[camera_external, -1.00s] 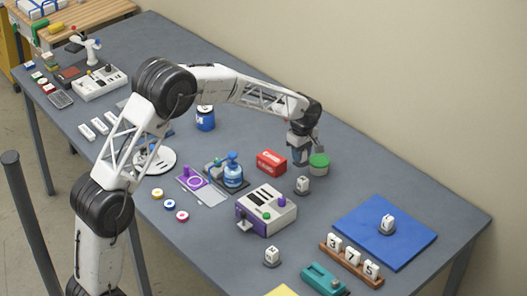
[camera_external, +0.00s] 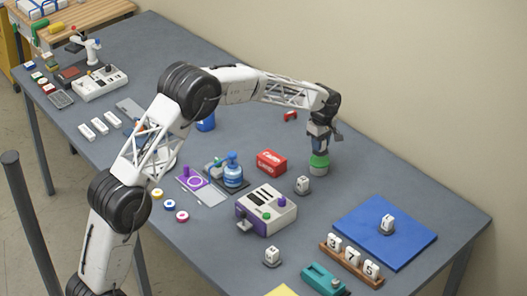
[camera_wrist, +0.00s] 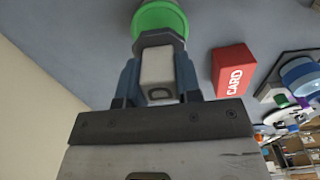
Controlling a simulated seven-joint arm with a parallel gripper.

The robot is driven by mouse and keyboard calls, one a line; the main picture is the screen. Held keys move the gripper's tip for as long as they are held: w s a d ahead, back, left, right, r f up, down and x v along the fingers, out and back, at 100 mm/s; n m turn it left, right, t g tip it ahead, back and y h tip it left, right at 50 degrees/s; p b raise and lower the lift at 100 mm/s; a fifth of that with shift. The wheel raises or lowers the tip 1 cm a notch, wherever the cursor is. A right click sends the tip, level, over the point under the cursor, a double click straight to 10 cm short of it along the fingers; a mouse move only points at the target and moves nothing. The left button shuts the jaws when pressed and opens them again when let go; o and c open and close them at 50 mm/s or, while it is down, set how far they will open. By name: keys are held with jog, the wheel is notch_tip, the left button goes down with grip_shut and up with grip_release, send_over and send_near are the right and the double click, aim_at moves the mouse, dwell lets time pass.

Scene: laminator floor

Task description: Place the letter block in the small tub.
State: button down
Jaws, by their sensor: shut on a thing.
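My gripper (camera_external: 319,148) is shut on a white letter block (camera_wrist: 157,68), which sits between the two blue fingers (camera_wrist: 158,80) in the wrist view. A dark rounded letter shows on its near face, and a grey piece is at its far end. The small tub (camera_external: 320,165), round and green at the top, stands on the table directly below my gripper in the external view. In the wrist view its green part (camera_wrist: 160,15) shows just past the block. The fingers largely hide the block in the external view, and I cannot tell whether it touches the tub.
A red card box (camera_external: 271,161) stands left of the tub. A white block on a dark base (camera_external: 302,185) is in front of it. A blue mat (camera_external: 365,247) lies front right.

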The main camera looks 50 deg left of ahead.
dwell(0.3)
jog(key=shift+f, duration=1.7)
jog(key=shift+f, duration=0.15)
jog(key=c, duration=0.8)
grip_release()
notch_tip(320, 180, up, 12)
jog(key=shift+r, duration=0.15)
